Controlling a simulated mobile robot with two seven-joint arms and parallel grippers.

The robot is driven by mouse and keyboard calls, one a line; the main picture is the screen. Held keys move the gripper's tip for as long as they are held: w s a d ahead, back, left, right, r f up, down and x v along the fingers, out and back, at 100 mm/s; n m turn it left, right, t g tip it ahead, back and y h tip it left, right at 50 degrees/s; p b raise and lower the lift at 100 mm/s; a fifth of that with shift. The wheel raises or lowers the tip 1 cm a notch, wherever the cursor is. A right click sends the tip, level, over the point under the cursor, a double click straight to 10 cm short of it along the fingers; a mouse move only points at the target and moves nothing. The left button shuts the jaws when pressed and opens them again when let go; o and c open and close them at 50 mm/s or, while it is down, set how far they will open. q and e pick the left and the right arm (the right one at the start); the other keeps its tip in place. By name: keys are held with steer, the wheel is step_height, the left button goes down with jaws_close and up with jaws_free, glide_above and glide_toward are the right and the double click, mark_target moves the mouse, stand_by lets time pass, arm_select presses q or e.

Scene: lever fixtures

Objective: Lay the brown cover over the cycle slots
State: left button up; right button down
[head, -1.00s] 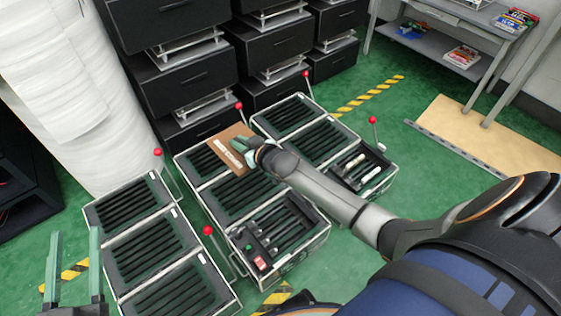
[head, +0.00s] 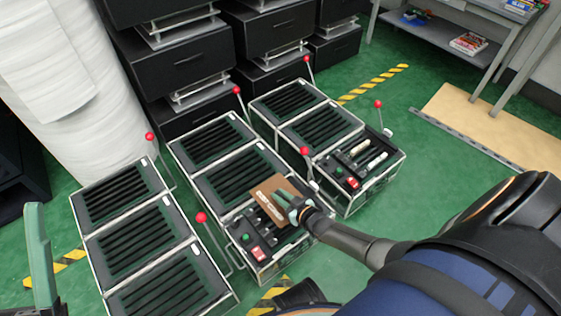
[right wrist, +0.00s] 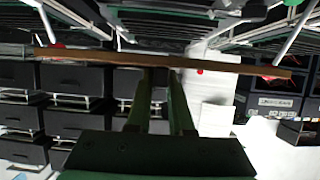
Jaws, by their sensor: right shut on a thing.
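The brown cover (head: 274,197) is a flat brown plate with white lettering. My right gripper (head: 295,207) is shut on it and holds it over the near part of the middle fixture. In the right wrist view the cover (right wrist: 200,63) shows edge-on as a thin brown strip across the fingertips (right wrist: 160,78). The middle fixture (head: 225,175) has dark slotted panels and a near control section with a green button and a red switch. The cover hides part of that near section. My left gripper (head: 40,265) shows only in part at the lower left edge.
A slotted fixture (head: 140,235) stands to the left and another (head: 320,125) to the right. Red-knobbed levers (head: 203,217) rise beside them. Black drawer units (head: 185,70) stand behind. Green floor is free at the right, near a tan board (head: 490,125).

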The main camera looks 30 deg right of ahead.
steer(key=shift+s, duration=0.1)
step_height(320, 180, down, 7)
steer(key=b, duration=0.6)
steer(key=shift+r, duration=0.2)
steer(key=shift+f, duration=0.15)
arm_select(q)
step_height(320, 180, down, 6)
steer(key=shift+w+d+f, duration=0.15)
steer(key=shift+d+f, duration=0.1)
steer(key=shift+d, duration=0.15)
arm_select(e)
steer(key=shift+f, duration=0.8)
arm_select(q)
steer(key=shift+m, duration=0.3)
arm_select(e)
steer(key=c, duration=0.7)
jaws_free()
